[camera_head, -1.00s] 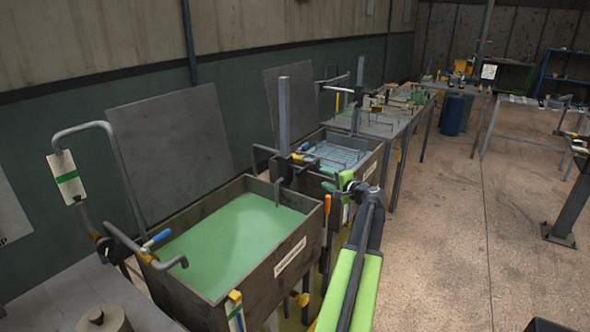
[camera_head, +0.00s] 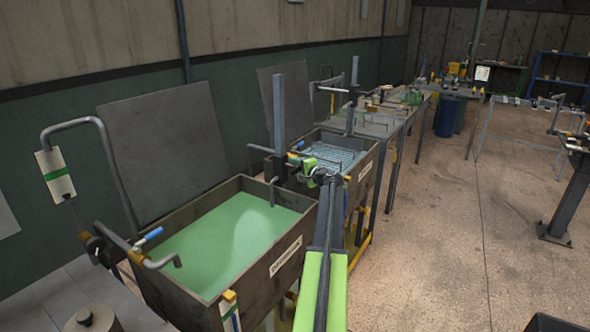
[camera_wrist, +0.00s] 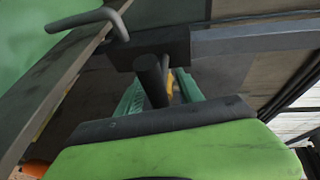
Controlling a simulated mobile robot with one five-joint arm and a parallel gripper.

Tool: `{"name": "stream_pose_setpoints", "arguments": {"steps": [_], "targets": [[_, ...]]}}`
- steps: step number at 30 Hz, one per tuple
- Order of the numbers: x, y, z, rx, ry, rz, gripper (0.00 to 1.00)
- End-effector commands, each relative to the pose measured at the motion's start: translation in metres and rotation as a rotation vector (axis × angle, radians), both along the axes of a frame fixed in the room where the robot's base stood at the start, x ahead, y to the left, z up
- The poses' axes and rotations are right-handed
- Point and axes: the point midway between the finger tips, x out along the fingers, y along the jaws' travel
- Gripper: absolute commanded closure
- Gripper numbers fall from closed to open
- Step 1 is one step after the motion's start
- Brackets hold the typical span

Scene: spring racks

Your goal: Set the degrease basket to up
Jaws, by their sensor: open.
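The near tank (camera_head: 186,293) holds opaque green liquid and has a white label too small to read. No basket shows above its liquid. A bent grey rod (camera_head: 272,191) hangs at its far right corner; it also shows in the wrist view (camera_wrist: 118,22). A grey post (camera_head: 278,110) with a dark carriage stands behind that corner. A blue-tipped lever (camera_head: 297,146) shows beside the post. My gripper (camera_head: 312,168) is open, near the post and the second tank. In the wrist view a dark round bar (camera_wrist: 151,80) appears in front of the jaws; I cannot tell whether they touch it.
The second tank (camera_head: 362,178) holds clear bluish liquid and a wire basket (camera_head: 335,155). A left stand carries a bent pipe (camera_head: 108,165), a white-green card (camera_head: 55,176) and a blue-tipped lever (camera_head: 148,236). Workbenches continue behind.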

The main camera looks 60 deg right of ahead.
Motion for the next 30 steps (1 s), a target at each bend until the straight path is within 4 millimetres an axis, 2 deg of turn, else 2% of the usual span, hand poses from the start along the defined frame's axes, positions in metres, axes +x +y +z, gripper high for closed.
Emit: {"name": "stream_pose_setpoints", "arguments": {"steps": [4,14,30], "targets": [[0.0,0.0004,0.0002,0.0,0.0,0.0,0.57],[0.0004,0.0011,0.0,-0.001,0.0,0.001,1.0],[0.0009,0.0019,-0.0006,-0.001,0.003,0.003,1.0]]}}
